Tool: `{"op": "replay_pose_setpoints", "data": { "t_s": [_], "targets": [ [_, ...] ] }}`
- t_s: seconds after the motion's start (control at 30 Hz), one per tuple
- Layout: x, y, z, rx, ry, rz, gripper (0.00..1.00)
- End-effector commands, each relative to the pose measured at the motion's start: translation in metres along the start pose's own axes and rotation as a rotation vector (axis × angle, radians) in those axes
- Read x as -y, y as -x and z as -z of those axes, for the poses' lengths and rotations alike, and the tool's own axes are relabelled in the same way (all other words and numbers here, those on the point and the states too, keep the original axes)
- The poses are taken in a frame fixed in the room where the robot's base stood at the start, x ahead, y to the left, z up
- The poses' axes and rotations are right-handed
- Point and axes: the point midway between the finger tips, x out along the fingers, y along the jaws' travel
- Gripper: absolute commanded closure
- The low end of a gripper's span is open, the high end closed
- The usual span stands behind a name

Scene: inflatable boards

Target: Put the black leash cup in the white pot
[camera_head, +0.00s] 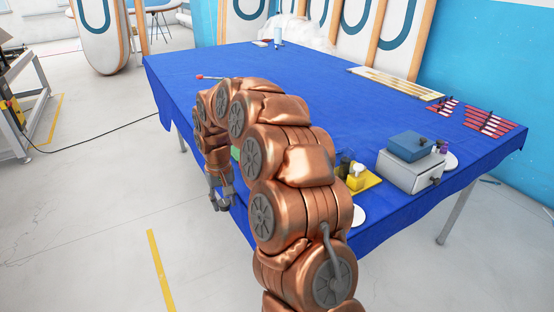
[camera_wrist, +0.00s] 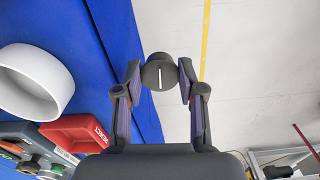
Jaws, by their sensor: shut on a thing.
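The black leash cup (camera_wrist: 160,72) is a small dark round piece with a white line across its face. In the wrist view it sits between the fingertips of my gripper (camera_wrist: 160,80), which is shut on it. The floor shows beyond the cup, just past the edge of the blue table. The white pot (camera_wrist: 64,84) is a round, open-topped vessel on the blue cloth, left of the cup and apart from it. In the head view my gripper (camera_head: 221,195) hangs beside the table's near-left edge. My arm hides much of the near table there, and I cannot make out the pot.
A red tray marked REJECT (camera_wrist: 75,134) is below the pot in the wrist view, near a grey holder with several small pieces (camera_wrist: 38,147). In the head view, grey-blue boxes (camera_head: 408,168) and a yellow tray (camera_head: 364,181) stand right of my arm. The table's middle (camera_head: 300,85) is clear.

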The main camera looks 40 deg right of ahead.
Motion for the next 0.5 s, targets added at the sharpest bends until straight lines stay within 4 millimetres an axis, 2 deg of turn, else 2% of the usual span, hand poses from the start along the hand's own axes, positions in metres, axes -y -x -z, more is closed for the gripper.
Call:
{"op": "replay_pose_setpoints", "data": {
  "t_s": [0.03,0.2,0.4,0.5],
  "targets": [
    [-0.024,0.014,0.007,-0.002,-0.048,-0.001,0.83],
    [-0.087,0.048,0.015,-0.004,-0.172,0.001,0.83],
    [-0.137,0.073,0.013,-0.002,-0.27,0.003,0.83],
    [-0.15,0.08,0.011,0.002,-0.297,0.005,0.83]
  ]
}}
